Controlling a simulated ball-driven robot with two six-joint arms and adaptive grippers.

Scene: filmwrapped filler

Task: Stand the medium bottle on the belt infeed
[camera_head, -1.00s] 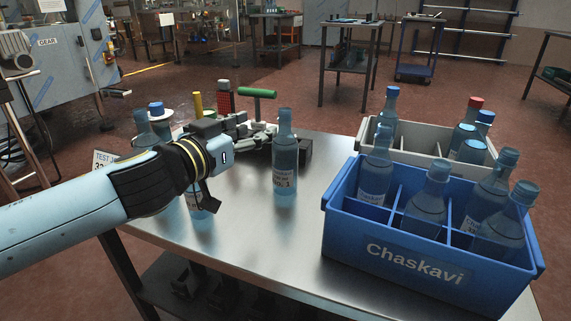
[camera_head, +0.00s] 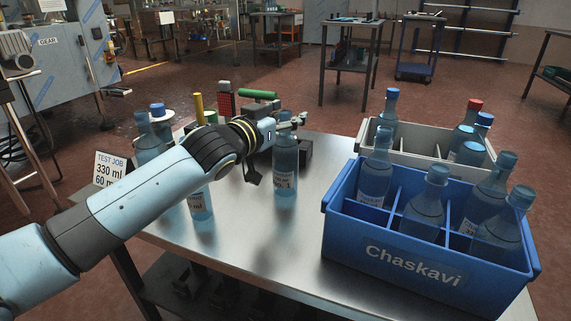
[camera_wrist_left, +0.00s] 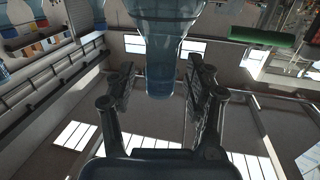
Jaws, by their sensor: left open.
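A blue, translucent, labelled bottle (camera_head: 285,177) stands upright on the steel table, right of my left arm. My left gripper (camera_head: 290,122) is at its neck height. In the left wrist view the bottle's neck (camera_wrist_left: 160,72) shows between the two spread fingers of my left gripper (camera_wrist_left: 162,85), with gaps on both sides. Another bottle (camera_head: 200,206) stands partly behind my left arm, and one more (camera_head: 148,147) is at the table's left. I cannot tell which is the medium one. The belt infeed is not clearly seen. My right gripper is out of view.
A blue crate (camera_head: 412,262) marked Chaskavi holds several bottles at the right. A grey crate (camera_head: 415,151) with more bottles stands behind it. A sign (camera_head: 111,169) reads TEST JOB, 330 ml. A fixture with a green bar (camera_head: 258,95) is behind the gripper.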

